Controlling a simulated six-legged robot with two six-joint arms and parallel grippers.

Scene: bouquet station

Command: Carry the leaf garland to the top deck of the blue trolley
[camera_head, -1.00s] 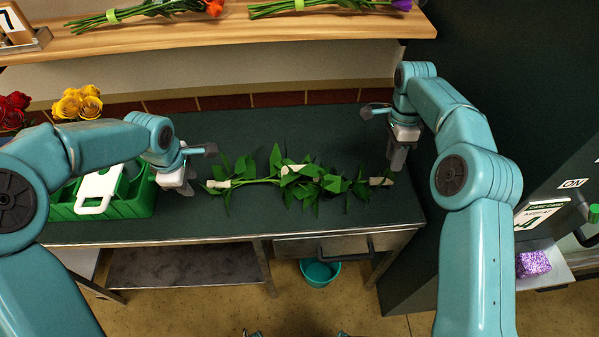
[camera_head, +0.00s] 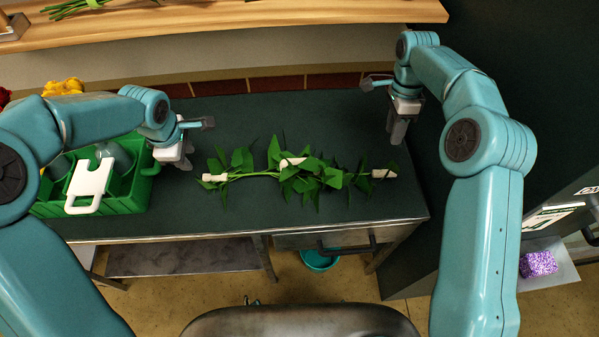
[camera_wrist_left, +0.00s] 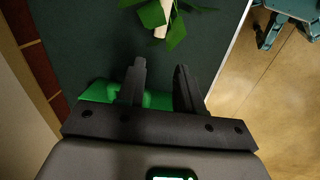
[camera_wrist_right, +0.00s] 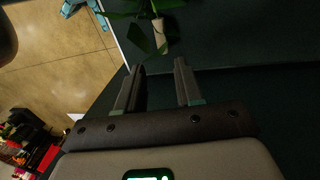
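The leaf garland (camera_head: 310,175), green leaves on a stem with pale wrapped sections, lies along the dark worktop (camera_head: 240,120). Its left end shows in the left wrist view (camera_wrist_left: 160,20) and its right end in the right wrist view (camera_wrist_right: 160,35). My left gripper (camera_head: 184,163) is just left of the garland's left end, with its fingers (camera_wrist_left: 160,80) apart and empty. My right gripper (camera_head: 396,140) is above and behind the garland's right end, with its fingers (camera_wrist_right: 160,70) apart and empty. I cannot identify the blue trolley in these frames.
A green caddy (camera_head: 140,190) with a white handle stands at the worktop's left, close to my left gripper. A wooden shelf (camera_head: 240,32) runs along the back. A teal bucket (camera_head: 318,261) sits below the worktop. A tray with a purple item (camera_head: 538,264) is at the right.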

